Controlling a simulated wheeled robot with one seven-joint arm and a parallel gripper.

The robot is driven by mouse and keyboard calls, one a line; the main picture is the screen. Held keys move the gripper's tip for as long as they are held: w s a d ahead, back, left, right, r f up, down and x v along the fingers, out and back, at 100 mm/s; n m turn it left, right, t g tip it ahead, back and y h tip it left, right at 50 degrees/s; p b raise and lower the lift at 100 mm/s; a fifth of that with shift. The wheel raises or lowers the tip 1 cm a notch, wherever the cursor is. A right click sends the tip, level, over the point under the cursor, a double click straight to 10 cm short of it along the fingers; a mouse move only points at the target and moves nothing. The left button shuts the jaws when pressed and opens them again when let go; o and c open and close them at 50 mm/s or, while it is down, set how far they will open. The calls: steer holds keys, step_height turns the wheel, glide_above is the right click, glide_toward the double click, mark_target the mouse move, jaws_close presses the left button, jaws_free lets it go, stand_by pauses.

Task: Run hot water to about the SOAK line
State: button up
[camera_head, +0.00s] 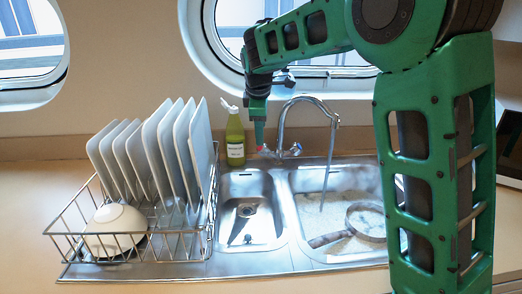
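My gripper (259,138) points down at the back of the sink, at the left handle with a red mark (264,151). Its tips are very near or touching this handle; I cannot tell if they close on it. The chrome faucet (308,98) arches over the right basin (287,205). A thin stream of water (328,170) falls from its spout into that basin. A frying pan (365,205) lies there at a tilt in cloudy or sudsy water. A blue-marked handle (296,149) stands right of the faucet base. I cannot make out a SOAK line.
A smaller left basin (268,185) holds a dark drain part. A wire rack (75,240) with several plates (160,145) and a white bowl (115,225) stands left. A green soap bottle (235,138) stands close left of my gripper. My arm hides the right basin's right side.

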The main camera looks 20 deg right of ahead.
mark_target(262, 147)
steer(key=x, duration=1)
steer(key=shift+s, duration=0.1)
steer(key=c, duration=1.1)
